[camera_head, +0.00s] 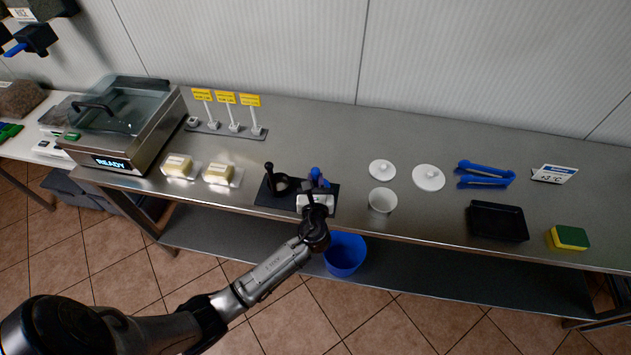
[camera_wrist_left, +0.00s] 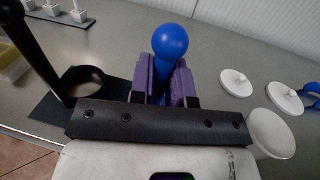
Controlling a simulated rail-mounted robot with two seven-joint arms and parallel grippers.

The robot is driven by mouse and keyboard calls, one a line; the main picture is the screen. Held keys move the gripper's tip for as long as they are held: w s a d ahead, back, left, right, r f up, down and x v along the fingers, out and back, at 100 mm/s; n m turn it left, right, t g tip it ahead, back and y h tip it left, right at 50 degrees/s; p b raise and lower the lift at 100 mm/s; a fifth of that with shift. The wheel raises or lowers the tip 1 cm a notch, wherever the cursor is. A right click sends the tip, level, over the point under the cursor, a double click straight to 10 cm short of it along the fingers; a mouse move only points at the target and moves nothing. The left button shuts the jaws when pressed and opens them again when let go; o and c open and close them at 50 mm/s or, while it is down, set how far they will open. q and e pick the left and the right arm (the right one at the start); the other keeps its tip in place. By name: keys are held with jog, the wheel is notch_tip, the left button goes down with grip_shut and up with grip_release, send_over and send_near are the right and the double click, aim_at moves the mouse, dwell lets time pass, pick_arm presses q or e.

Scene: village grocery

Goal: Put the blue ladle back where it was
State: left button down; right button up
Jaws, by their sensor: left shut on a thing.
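My left gripper (camera_head: 318,186) is over the right part of a dark mat (camera_head: 264,198) near the counter's front edge. Its purple fingers (camera_wrist_left: 164,82) are shut on the handle of the blue ladle (camera_wrist_left: 170,44), whose round blue knob stands up above the fingers. The ladle's blue top (camera_head: 316,173) also shows in the head view. Its lower end is hidden behind the gripper, so I cannot tell whether it touches the mat. Left of the gripper, a black handle (camera_head: 269,168) stands beside a black ring (camera_wrist_left: 82,80) on the mat. My right gripper is not in view.
A white cup (camera_head: 383,200) stands close right of the gripper, with two white lids (camera_head: 429,177) behind. Two butter packs (camera_head: 219,175) lie to the left. Blue tongs (camera_head: 484,175) and a black tray (camera_head: 498,222) are farther right. A blue bucket (camera_head: 345,254) is below the counter edge.

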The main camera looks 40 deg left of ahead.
pick_arm(q)
jog(key=shift+f, duration=0.1)
jog(key=c, duration=1.1)
grip_release()
jog(key=shift+s+d, duration=0.15)
jog(key=v, duration=1.2)
jog(key=s+a+f+n+g+h, duration=0.2)
jog(key=s+f+n+g+h, duration=0.3)
jog(key=s+n, duration=0.65)
jog(key=s+d+f+n+g+h, duration=0.1)
jog(key=s+d+n+g+h, duration=0.4)
jog(key=s+n, duration=0.7)
jog(key=shift+d+n+h, duration=1)
jog(key=shift+n, duration=0.15)
